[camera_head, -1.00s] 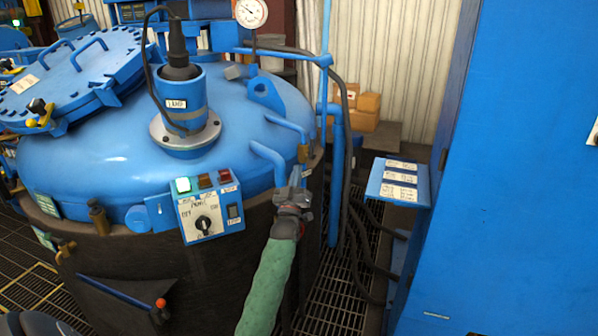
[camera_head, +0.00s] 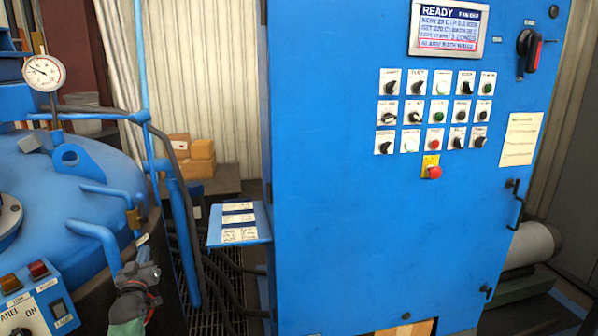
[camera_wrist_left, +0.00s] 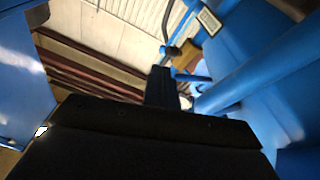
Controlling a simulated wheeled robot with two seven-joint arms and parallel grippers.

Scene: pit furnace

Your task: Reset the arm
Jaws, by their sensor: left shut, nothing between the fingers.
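My left gripper (camera_head: 144,250) is in the lower left of the head view, at the end of my green-sleeved arm. Its fingers are shut and hold nothing. It appears just right of a bent blue pipe (camera_head: 96,232) on the furnace's side; I cannot tell whether they touch. In the left wrist view the dark gripper (camera_wrist_left: 160,75) points up past blue metalwork towards a pale corrugated wall. My right gripper is not in view.
The blue furnace (camera_head: 105,165) with its gauge (camera_head: 43,72) and switch box (camera_head: 40,300) is at left. A large blue control cabinet (camera_head: 350,220) fills the middle and right. A small label shelf (camera_head: 240,225) juts from its left side. Black hoses (camera_head: 205,270) hang in the gap.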

